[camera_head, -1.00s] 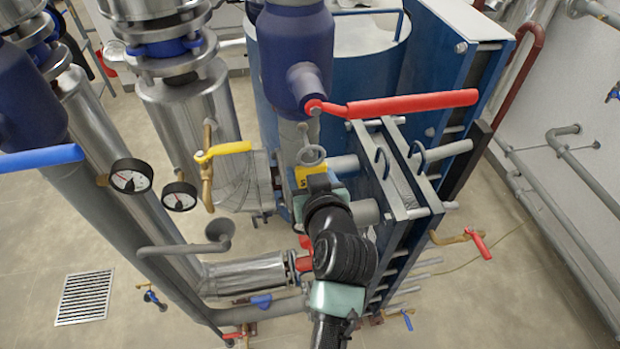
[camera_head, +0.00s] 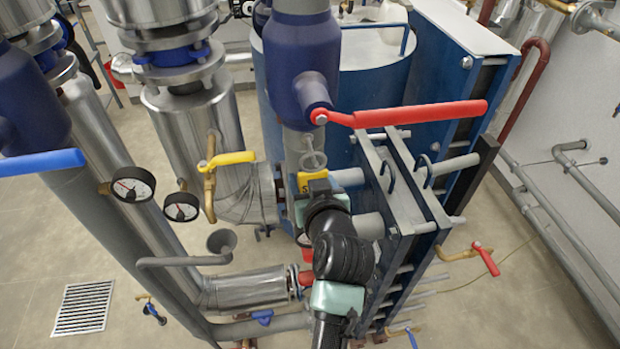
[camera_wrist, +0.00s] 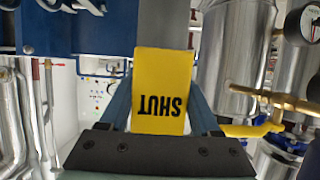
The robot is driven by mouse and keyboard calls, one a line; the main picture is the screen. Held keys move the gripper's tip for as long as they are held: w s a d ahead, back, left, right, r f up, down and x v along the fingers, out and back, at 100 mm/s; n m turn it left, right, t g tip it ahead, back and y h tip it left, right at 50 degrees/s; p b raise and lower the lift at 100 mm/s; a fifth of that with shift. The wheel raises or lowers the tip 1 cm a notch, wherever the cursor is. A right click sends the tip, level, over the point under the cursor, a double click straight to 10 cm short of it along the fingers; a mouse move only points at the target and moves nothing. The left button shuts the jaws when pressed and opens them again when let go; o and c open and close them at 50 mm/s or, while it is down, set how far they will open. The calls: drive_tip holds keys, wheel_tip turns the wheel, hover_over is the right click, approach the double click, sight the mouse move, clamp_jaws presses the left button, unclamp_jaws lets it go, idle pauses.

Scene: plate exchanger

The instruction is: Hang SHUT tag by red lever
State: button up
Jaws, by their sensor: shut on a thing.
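The yellow SHUT tag (camera_wrist: 162,85) is between the fingers of my gripper (camera_wrist: 160,115) in the wrist view, its lettering upside down there. In the head view my gripper (camera_head: 317,186) is shut on the tag (camera_head: 311,179), with a grey ring (camera_head: 313,160) at the tag's top. The red lever (camera_head: 420,115) points right from the dark blue valve body (camera_head: 302,60). The tag is below the lever's pivot end, close to the grey pipe under the valve. Whether the tag touches the pipe cannot be told.
The blue plate exchanger (camera_head: 405,195) with its bolts stands right of my arm. A yellow lever (camera_head: 230,159) and two gauges (camera_head: 132,184) are to the left. A blue lever (camera_head: 42,163) is at the far left. Open floor shows at the lower left.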

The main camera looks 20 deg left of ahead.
drive_tip(key=o, duration=1.4)
drive_tip(key=shift+s, duration=0.1)
drive_tip(key=b+v, duration=0.3)
drive_tip(key=v, duration=1)
drive_tip(key=shift+b, duration=0.3)
drive_tip(key=shift+d+f, duration=0.1)
